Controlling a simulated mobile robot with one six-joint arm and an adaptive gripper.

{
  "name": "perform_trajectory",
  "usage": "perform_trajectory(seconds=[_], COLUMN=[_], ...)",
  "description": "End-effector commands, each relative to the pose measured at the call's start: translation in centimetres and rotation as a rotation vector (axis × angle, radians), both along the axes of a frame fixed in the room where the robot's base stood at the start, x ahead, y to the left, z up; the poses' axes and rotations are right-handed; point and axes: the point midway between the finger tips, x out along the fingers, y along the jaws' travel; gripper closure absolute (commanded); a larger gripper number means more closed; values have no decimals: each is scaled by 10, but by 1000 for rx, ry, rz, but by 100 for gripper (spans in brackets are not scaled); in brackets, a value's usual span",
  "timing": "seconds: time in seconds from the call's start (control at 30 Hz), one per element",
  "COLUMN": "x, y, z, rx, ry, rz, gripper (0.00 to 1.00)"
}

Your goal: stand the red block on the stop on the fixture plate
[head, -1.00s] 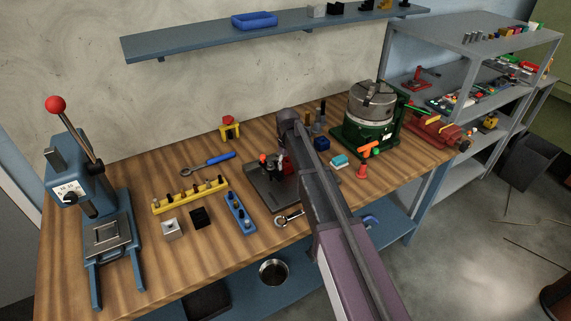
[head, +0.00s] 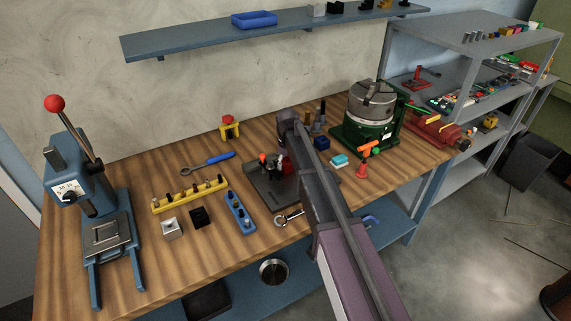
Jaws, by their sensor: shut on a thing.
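The grey fixture plate (head: 264,193) lies on the wooden bench, left of my arm. The red block (head: 287,166) shows as a small dark red patch over the plate, partly covered by my arm. My gripper (head: 277,171) is small and dark here, low over the plate, and is shut on the red block. The fingertips are hard to make out. The stop cannot be told apart from the dark parts around the gripper. Whether the block touches it is hidden.
An orange-red knob (head: 263,157) stands by the gripper's left. A blue rack (head: 240,213) and yellow rack (head: 189,196) lie left of the plate. A ring spanner (head: 288,217) lies in front. A green chuck unit (head: 368,120) stands at right.

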Motion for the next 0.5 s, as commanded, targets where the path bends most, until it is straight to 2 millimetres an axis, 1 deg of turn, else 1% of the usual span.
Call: perform_trajectory(seconds=[0.2,0.23,0.27,0.3,0.5], x=[0,0,0,0,0], y=[0,0,0,0,0], z=[0,0,0,0,0], rx=[0,0,0,0,0], ry=[0,0,0,0,0], rz=[0,0,0,0,0], gripper=[90,20,11,0,0])
